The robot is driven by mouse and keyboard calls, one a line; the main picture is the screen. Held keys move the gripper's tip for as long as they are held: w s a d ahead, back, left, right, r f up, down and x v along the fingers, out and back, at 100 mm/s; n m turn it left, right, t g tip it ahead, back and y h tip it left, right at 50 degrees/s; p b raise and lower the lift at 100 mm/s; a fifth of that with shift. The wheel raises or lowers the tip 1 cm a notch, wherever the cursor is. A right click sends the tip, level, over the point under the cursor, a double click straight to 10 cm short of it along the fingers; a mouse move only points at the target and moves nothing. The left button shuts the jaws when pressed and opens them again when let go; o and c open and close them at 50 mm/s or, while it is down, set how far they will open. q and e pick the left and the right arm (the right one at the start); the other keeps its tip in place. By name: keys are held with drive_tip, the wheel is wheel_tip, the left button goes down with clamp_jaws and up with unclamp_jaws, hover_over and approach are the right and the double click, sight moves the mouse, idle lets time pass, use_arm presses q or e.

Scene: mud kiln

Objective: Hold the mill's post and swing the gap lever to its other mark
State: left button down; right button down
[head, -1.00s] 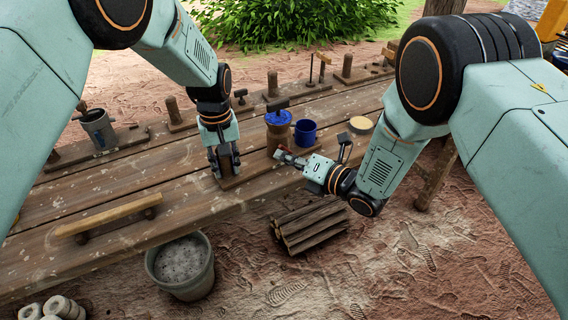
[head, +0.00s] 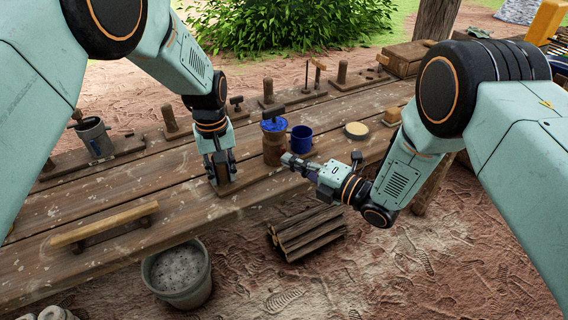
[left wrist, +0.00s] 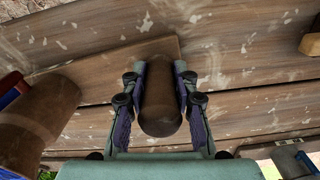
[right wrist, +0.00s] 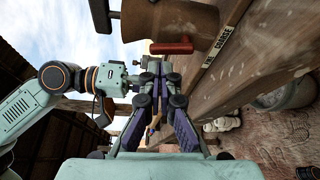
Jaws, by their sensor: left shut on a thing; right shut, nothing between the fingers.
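The mill (head: 273,148) is a brown cylinder with a blue top, standing on a wooden base on the bench. Its brown post (left wrist: 160,95) stands upright beside the body. My left gripper (head: 222,176) is shut on the post, with one finger on each side in the left wrist view. The gap lever (right wrist: 172,48) has a red grip and shows below the mill's body in the right wrist view. A base edge with lettering that seems to read "COARSE" (right wrist: 229,32) is right of it. My right gripper (head: 286,158) is shut and empty close by the lever; I cannot tell whether they touch.
A blue mug (head: 302,139) stands right of the mill, with a round pale-topped dish (head: 357,131) beyond it. Posts on boards line the bench's back. A wooden bar (head: 105,224) lies at the front left. A grey bucket (head: 180,275) and firewood (head: 308,232) are on the ground.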

use_arm(q)
drive_tip(key=shift+f, duration=0.1)
use_arm(e)
drive_tip(key=v, duration=0.8)
drive_tip(key=shift+r, duration=0.1)
drive_tip(key=shift+r, duration=1.95)
use_arm(q)
drive_tip(key=c, duration=1)
unclamp_jaws()
drive_tip(key=shift+o, duration=0.2)
drive_tip(key=shift+r, duration=0.2)
wheel_tip(320, 180, up, 12)
drive_tip(key=shift+f, duration=0.1)
